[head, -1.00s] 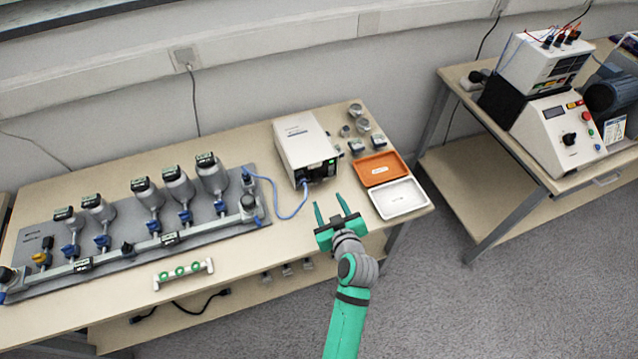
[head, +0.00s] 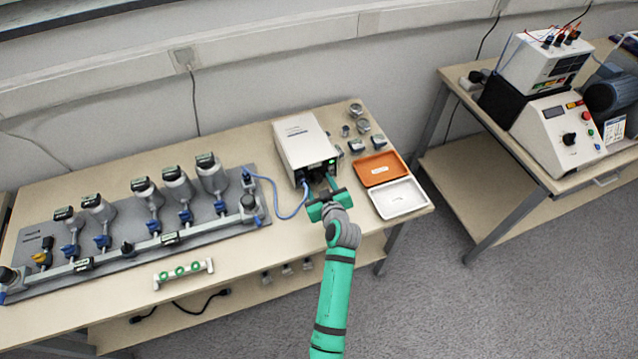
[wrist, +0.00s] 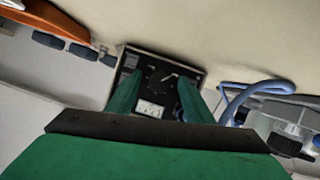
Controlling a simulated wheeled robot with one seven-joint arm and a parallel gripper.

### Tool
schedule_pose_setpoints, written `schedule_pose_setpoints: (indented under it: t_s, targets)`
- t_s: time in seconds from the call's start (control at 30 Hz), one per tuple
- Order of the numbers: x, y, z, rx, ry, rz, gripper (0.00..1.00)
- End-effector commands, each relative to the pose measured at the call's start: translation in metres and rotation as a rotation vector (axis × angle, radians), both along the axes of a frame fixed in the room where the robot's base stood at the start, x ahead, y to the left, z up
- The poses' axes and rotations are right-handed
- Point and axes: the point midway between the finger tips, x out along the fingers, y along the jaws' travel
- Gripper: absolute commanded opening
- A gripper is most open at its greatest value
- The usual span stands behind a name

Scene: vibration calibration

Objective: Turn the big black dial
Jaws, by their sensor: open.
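A white box (head: 300,140) with a dark front panel stands at the back of the bench. The panel (wrist: 153,56) also shows in the wrist view, with what looks like a black dial (wrist: 158,76) and a pale pointer near its middle. My gripper (head: 321,183) is open right in front of this panel in the head view and covers part of it. In the wrist view my gripper (wrist: 158,88) has one green finger on each side of the dial. I cannot tell whether the fingers touch it.
An orange tray (head: 366,182) and a white tray (head: 375,204) lie right of my gripper. A blue cable (head: 292,215) loops from the box towards a grey plate (head: 225,225) with several bottle-like fittings. A second bench holds a control box with a black knob (head: 569,139).

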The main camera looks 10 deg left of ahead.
Motion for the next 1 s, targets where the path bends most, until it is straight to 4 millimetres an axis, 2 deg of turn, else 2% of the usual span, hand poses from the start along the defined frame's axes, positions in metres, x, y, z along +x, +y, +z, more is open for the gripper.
schedule_pose_setpoints:
  t_s: [0.23,0.4,0.77,1.0]
  targets:
    - [0.0004,0.0003,-0.0001,0.0,0.0,0.0,0.47]
    - [0.0004,0.0001,0.0,0.0,0.0,0.0,0.07]
    - [0.0009,-0.001,0.0005,0.032,0.022,-0.001,0.06]
    - [0.0023,-0.002,0.001,0.143,0.102,-0.003,0.06]
